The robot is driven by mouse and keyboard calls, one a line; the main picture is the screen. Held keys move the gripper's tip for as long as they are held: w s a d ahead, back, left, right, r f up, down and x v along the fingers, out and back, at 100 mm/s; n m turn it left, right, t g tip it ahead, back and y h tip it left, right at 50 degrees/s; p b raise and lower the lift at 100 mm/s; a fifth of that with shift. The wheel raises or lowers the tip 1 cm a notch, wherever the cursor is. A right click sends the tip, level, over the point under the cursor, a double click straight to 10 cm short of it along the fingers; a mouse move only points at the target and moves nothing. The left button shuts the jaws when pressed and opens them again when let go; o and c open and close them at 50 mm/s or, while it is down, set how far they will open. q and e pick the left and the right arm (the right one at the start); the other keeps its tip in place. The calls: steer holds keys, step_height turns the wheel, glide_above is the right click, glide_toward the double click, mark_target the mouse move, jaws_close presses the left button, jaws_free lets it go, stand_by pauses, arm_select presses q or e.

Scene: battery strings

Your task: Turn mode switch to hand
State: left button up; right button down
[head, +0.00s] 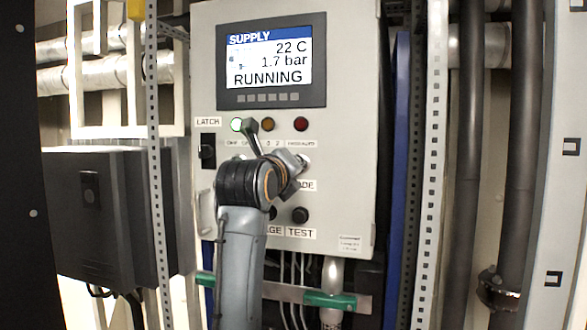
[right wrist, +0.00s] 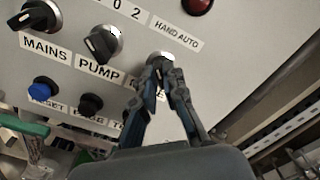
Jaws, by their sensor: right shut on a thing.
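The mode switch (right wrist: 159,58) is on the grey control panel, under the HAND AUTO label (right wrist: 176,33) in the right wrist view. Its metal collar shows, but its knob is mostly hidden between my fingers, so I cannot tell which way it points. My right gripper (right wrist: 162,78) is shut on the mode switch knob. In the head view my right gripper (head: 294,166) is at the panel front, partly hidden by its own wrist, and the word MODE is partly covered. My left gripper is not in view.
The pump switch (right wrist: 103,44) and mains switch (right wrist: 35,17) sit left of the mode switch. Blue (right wrist: 44,89) and black (right wrist: 90,104) buttons lie below. The panel screen (head: 270,62) reads RUNNING, with a green lamp (head: 237,125) lit. A latch switch (head: 208,150) is at left.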

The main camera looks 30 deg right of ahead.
steer(key=shift+n, duration=0.3)
steer(key=c, duration=1.4)
jaws_free()
step_height(320, 180, up, 10)
steer(key=shift+a+f, duration=0.1)
steer(key=shift+f, duration=0.15)
steer(key=shift+w+r, duration=0.1)
steer(key=shift+r, duration=0.2)
